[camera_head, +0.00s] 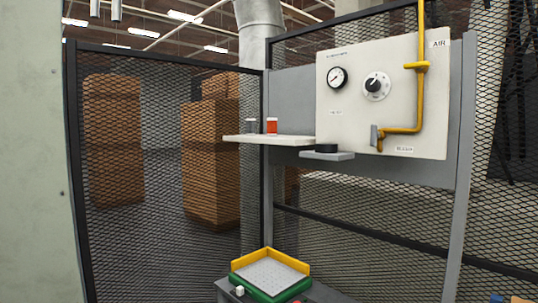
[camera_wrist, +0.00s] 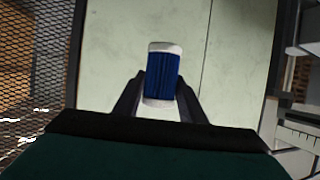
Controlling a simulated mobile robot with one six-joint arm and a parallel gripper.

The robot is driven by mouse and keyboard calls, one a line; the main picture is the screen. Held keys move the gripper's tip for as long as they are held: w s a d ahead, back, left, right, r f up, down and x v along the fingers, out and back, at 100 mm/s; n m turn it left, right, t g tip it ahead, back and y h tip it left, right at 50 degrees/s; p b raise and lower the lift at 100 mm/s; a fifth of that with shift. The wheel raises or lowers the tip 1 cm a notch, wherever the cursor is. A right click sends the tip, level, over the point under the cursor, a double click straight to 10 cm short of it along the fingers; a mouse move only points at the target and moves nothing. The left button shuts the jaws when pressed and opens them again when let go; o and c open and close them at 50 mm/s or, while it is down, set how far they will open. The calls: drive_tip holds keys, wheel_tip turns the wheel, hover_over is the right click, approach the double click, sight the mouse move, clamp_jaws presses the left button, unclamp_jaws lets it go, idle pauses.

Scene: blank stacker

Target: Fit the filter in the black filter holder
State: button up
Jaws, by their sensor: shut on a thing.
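My gripper (camera_wrist: 160,84) is shut on a filter (camera_wrist: 163,68), a blue pleated cylinder with white end caps. The filter stands roughly upright in the wrist view, its upper part showing above the fingers and its lower white cap between them. The black filter holder (camera_head: 327,148) is a low round piece on a small grey bracket (camera_head: 327,156) below the panel in the head view. It does not show in the wrist view. My gripper cannot be made out in the head view, so its distance from the holder is unclear.
A white shelf (camera_head: 240,138) left of the holder bears a red filter (camera_head: 271,127) and a pale one (camera_head: 251,127). A panel (camera_head: 340,110) with gauge, knob and yellow pipe (camera_head: 420,90) rises behind. A yellow-and-green-edged tray (camera_head: 247,259) stands below. Mesh fencing (camera_head: 150,240) surrounds this.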

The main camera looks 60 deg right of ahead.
drive_tip(key=shift+w+d, duration=0.1)
drive_tip(key=shift+d, duration=0.15)
